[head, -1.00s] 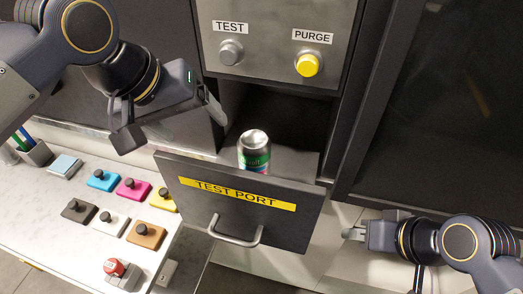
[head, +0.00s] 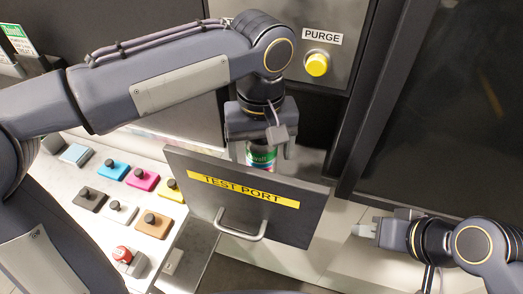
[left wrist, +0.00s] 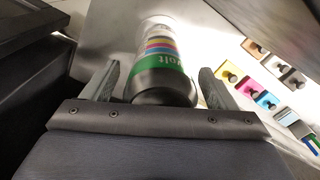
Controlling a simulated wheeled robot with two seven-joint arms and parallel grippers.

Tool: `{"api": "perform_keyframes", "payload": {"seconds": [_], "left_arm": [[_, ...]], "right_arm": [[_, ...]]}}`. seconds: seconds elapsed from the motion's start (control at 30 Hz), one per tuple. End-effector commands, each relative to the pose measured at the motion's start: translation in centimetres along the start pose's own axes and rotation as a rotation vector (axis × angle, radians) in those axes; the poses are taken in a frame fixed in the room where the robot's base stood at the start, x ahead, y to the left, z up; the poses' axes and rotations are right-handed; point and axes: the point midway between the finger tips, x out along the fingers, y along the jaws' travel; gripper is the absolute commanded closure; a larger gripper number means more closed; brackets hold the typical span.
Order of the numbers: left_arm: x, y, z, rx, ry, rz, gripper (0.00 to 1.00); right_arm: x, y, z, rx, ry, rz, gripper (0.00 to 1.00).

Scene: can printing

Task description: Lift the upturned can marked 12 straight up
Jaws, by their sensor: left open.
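The can (head: 261,157) stands in the open test port drawer, with a green band and silver body. Its upper end is hidden behind my left gripper in the head view. My left gripper (head: 262,148) is over the can from above, with one finger on each side. In the left wrist view the can (left wrist: 160,62) lies between the open fingers of the gripper (left wrist: 158,85), with gaps visible at both sides. No number 12 can be read on it. My right gripper (head: 364,230) is off to the right of the drawer, away from the can; its jaw opening is unclear.
The drawer front (head: 245,195) labelled TEST PORT stands before the can, with a handle (head: 240,226). The yellow PURGE button (head: 317,65) is on the panel above. Coloured button blocks (head: 142,179) and a red button (head: 123,254) sit on the counter at left.

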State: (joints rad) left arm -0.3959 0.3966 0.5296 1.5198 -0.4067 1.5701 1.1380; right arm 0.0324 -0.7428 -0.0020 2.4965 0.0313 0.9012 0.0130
Motion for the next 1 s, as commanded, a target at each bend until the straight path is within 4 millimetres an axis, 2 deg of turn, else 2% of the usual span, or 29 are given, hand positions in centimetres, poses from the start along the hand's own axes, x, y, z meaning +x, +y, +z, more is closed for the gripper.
{"api": "perform_keyframes", "payload": {"seconds": [0.1, 0.33, 0.7, 1.0], "left_arm": [[1.02, -0.02, 0.02, 0.000, -0.001, 0.001, 0.20], [1.21, 0.00, 0.01, 0.000, 0.000, 0.002, 0.20], [1.18, -0.01, 0.01, 0.000, 0.000, 0.002, 0.67], [0.99, 0.02, 0.00, 0.000, 0.000, 0.002, 0.67]], "right_arm": [[-0.05, -0.02, -0.03, 0.000, 0.000, 0.000, 0.67], [-0.03, -0.01, -0.02, 0.000, 0.000, 0.000, 0.67], [-0.03, -0.01, -0.02, 0.000, 0.000, 0.000, 0.67], [-0.03, -0.01, -0.02, 0.000, 0.000, 0.000, 0.67]]}}
